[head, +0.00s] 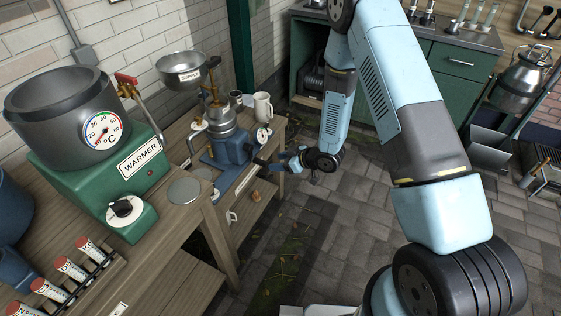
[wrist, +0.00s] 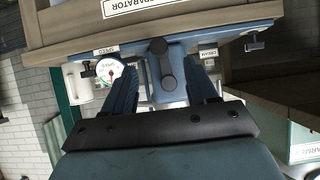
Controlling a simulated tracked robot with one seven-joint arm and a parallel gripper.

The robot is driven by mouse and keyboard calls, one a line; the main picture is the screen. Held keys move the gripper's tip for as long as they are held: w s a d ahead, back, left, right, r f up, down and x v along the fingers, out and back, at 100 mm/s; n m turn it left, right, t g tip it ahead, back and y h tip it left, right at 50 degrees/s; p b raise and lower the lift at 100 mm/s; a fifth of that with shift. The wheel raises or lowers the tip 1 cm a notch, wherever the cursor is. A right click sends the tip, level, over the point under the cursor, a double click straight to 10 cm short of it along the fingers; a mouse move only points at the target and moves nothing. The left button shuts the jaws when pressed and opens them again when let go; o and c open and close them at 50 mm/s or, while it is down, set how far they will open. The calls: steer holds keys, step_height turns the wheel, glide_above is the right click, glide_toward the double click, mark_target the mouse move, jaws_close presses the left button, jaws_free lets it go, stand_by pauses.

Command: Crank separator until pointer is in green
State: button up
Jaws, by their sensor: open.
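The blue separator (head: 232,148) stands on the wooden bench, with a metal bowl on top. Its white speed dial (head: 262,136) faces outward; in the wrist view the dial (wrist: 108,72) shows a green patch low on its face, but the pointer's reading is too small to tell. In the head view my gripper (head: 286,163) is just right of the separator.
A green warmer (head: 95,175) with a grey pot stands nearer on the bench. A white mug (head: 263,107) is behind the separator. Green cabinets (head: 455,75) are at the back. The paved floor right of the bench is clear.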

mark_target(264, 161)
steer(key=shift+x, duration=4.05)
steer(key=shift+w+a+f, duration=0.1)
steer(key=shift+a+f, duration=0.1)
steer(key=shift+a, duration=0.05)
steer(key=shift+c, duration=0.3)
steer(key=c, duration=0.9)
